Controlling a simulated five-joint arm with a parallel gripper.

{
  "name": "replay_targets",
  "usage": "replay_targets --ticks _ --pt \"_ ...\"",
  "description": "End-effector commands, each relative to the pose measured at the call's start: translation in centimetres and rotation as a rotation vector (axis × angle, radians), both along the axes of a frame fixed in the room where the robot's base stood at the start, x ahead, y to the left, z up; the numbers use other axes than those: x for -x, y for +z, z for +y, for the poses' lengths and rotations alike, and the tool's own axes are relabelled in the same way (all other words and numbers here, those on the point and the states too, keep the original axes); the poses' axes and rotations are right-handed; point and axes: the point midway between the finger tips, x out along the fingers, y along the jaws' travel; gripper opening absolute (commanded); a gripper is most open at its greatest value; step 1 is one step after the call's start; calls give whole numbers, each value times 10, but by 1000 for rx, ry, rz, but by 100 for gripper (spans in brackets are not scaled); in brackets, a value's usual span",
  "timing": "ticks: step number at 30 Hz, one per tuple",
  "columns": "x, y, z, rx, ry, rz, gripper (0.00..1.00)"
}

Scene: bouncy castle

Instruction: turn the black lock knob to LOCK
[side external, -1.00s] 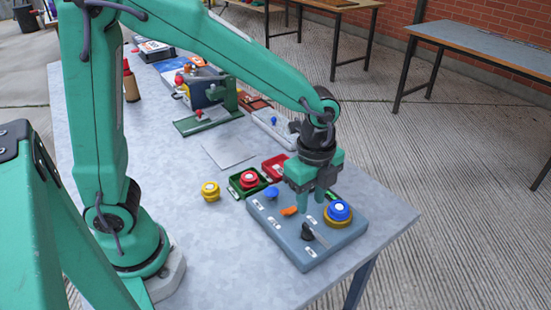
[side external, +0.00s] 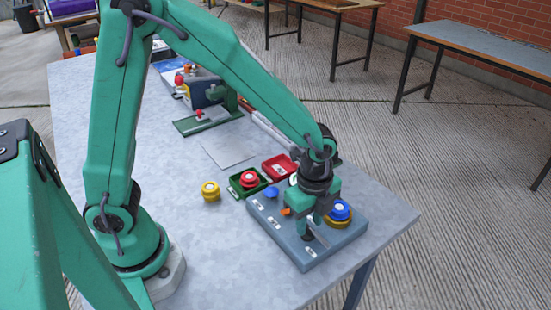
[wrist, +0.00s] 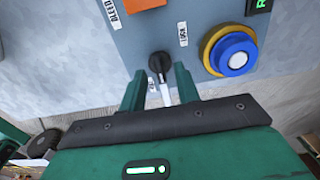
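The black lock knob (wrist: 160,63) stands on the blue-grey panel (wrist: 135,48). In the wrist view its round end points up the picture, and a label reading LOCK (wrist: 183,34) lies to its upper right. My gripper (wrist: 160,84) is open, its two green fingers apart on the left and right just below the knob's round end. Whether they touch the knob cannot be told. In the side view my gripper (side external: 307,232) is low over the front part of the panel (side external: 292,247) and hides most of the knob.
A blue button on a yellow ring (side external: 340,211) is close right of my gripper. An orange switch (side external: 286,211) and a blue knob (side external: 271,193) are also on the panel. Green (side external: 234,190) and red (side external: 279,163) trays and a yellow knob (side external: 210,191) lie behind and left.

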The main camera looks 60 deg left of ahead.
Motion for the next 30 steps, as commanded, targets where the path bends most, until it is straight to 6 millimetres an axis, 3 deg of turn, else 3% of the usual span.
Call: replay_targets --ticks 6,14,20,30 --pt "0 -12 0 0 0 1 32" --pt "0 -12 0 0 0 0 32" --pt "0 -12 0 0 0 0 0" --pt "0 -12 0 0 17 0 0"
